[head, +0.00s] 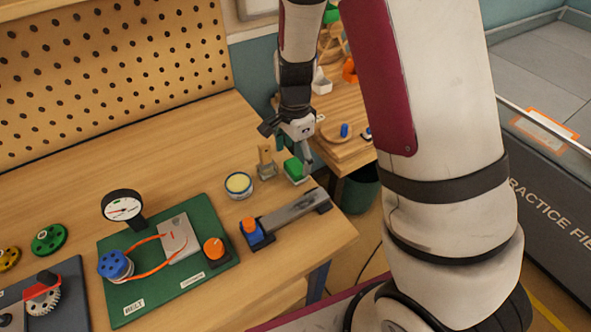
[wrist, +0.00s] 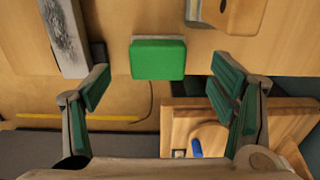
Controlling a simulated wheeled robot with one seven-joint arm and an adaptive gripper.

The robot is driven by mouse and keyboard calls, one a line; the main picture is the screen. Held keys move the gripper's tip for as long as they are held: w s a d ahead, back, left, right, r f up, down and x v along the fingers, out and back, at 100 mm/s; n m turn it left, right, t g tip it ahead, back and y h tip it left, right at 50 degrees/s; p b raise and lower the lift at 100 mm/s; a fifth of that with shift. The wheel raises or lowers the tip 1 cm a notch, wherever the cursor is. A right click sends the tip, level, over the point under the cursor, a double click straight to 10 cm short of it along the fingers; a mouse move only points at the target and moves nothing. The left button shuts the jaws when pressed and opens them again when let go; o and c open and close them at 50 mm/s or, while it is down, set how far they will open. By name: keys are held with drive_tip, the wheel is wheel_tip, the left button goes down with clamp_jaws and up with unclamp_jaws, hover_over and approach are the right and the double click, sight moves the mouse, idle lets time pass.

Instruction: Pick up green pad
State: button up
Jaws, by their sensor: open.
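The green pad (head: 294,167) is a small block with a green top and a pale lower layer, near the right edge of the wooden workbench. In the wrist view the green pad (wrist: 158,59) lies ahead of my fingers, roughly centred between them and apart from both. My gripper (head: 291,143) is just above and behind the pad in the head view. In the wrist view my gripper (wrist: 158,88) has its two fingers spread wide with nothing between the tips.
A wooden block (head: 265,160) stands just left of the pad. A round yellow-topped tin (head: 239,184) and a metal rail (head: 295,212) are close by. A green board (head: 150,285) carries a gauge and belt. A lower wooden table (head: 350,145) stands behind the bench.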

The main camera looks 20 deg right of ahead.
sight(296, 166)
wheel_tip(296, 166, down, 4)
drive_tip(key=shift+s+f, duration=0.1)
drive_tip(key=shift+f, duration=0.05)
drive_tip(key=shift+c, duration=0.4)
drive_tip(key=c, duration=1.3)
drive_tip(key=shift+s, duration=0.1)
